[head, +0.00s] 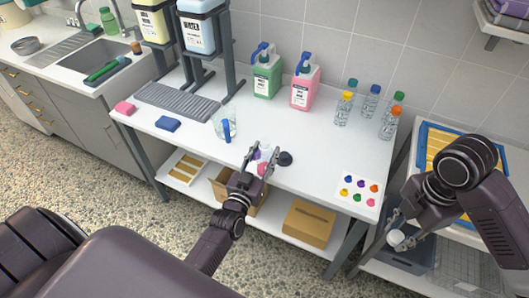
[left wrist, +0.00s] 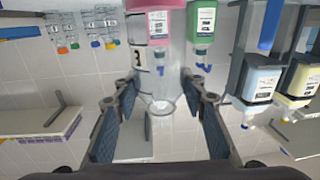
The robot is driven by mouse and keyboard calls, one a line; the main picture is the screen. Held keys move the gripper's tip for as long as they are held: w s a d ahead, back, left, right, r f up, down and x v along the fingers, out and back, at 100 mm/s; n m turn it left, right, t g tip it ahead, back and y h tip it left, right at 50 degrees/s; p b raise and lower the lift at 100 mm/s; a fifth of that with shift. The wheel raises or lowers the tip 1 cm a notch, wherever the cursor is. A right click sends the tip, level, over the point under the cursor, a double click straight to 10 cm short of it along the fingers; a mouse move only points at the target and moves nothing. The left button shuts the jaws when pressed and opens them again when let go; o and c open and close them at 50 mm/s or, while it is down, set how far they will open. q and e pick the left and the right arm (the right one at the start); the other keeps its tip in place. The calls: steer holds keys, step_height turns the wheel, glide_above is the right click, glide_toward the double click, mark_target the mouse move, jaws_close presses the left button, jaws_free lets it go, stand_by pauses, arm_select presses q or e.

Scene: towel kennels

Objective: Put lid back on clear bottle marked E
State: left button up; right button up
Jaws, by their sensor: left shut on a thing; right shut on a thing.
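My left gripper (head: 263,157) is over the front of the white worktop, shut on a clear bottle that is hard to make out in the head view. In the left wrist view the clear bottle (left wrist: 172,72) is between the fingers, with its pale round opening (left wrist: 162,107) showing and no lid on it. A dark mark on a white label (left wrist: 139,60) reads as an upside-down E. My right gripper (head: 397,229) is at the right, away from the bottle and beyond the worktop's right edge. It is shut on a small white lid-like piece (head: 397,237).
A clear jug with a blue handle (head: 224,124) stands left. Several colour-capped bottles (head: 371,105) and a white card with coloured pieces (head: 359,188) are at the right. Green (head: 266,78) and pink (head: 304,88) pump bottles stand behind.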

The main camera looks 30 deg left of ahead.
arm_select(q)
steer(key=shift+w, duration=0.1)
arm_select(e)
steer(key=shift+w, duration=0.1)
arm_select(q)
steer(key=o, duration=0.5)
jaws_close()
